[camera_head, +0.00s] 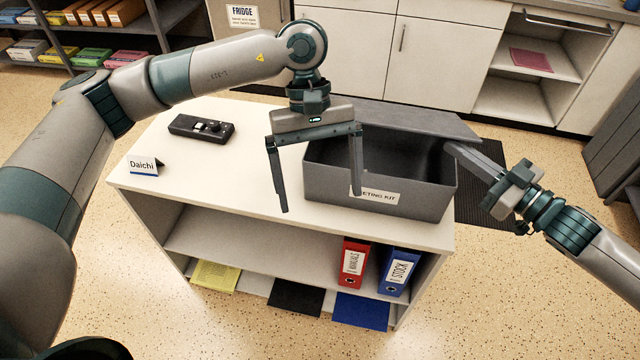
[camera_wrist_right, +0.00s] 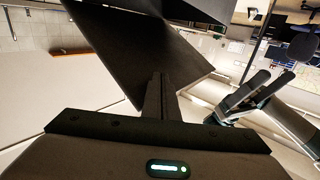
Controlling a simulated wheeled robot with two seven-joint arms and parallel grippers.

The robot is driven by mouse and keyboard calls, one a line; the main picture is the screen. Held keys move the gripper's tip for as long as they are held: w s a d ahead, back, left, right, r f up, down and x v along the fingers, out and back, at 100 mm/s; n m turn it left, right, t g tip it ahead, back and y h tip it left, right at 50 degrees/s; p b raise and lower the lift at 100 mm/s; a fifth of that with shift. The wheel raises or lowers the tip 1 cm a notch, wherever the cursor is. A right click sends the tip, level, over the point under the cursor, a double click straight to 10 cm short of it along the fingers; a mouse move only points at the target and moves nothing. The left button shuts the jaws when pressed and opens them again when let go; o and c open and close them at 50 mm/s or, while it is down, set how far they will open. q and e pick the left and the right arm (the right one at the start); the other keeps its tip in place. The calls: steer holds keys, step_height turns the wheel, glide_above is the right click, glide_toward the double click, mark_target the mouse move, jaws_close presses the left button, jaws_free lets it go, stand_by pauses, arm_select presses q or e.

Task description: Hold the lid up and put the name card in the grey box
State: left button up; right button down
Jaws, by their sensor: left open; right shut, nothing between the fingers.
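The grey box (camera_head: 325,183) stands on the right part of the white cabinet top, its label partly covered by my left gripper. Its grey lid (camera_head: 415,118) is raised at the back, and the dark interior shows. My right gripper (camera_head: 456,150) is shut at the lid's right side, tips by its underside; the lid (camera_wrist_right: 150,50) also shows beyond the fingers in the right wrist view. Contact is hard to tell. The white name card "Daichi" (camera_head: 142,167) stands folded at the cabinet's left end. My left gripper (camera_head: 320,202) is open and empty, pointing down at the box's left front.
A dark device with knobs (camera_head: 202,129) lies at the back left of the cabinet top (camera_head: 225,185). Bare top lies between card and box. Red (camera_head: 352,262) and blue (camera_head: 398,270) binders stand on the shelf below. Cupboards (camera_head: 435,60) stand behind.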

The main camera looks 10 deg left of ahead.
steer(key=shift+s+f, duration=0.4)
steer(key=shift+f, duration=0.4)
steer(key=shift+s+f, duration=0.35)
steer(key=shift+f, duration=0.45)
steer(key=shift+s+f, duration=0.25)
steer(key=shift+f, duration=0.65)
steer(key=shift+s+f, duration=0.2)
steer(key=shift+f, duration=0.65)
steer(key=shift+f, duration=0.1)
steer(key=shift+s+f, duration=0.15)
steer(key=shift+f, duration=0.7)
steer(key=shift+s+f, duration=0.1)
steer(key=shift+f, duration=0.75)
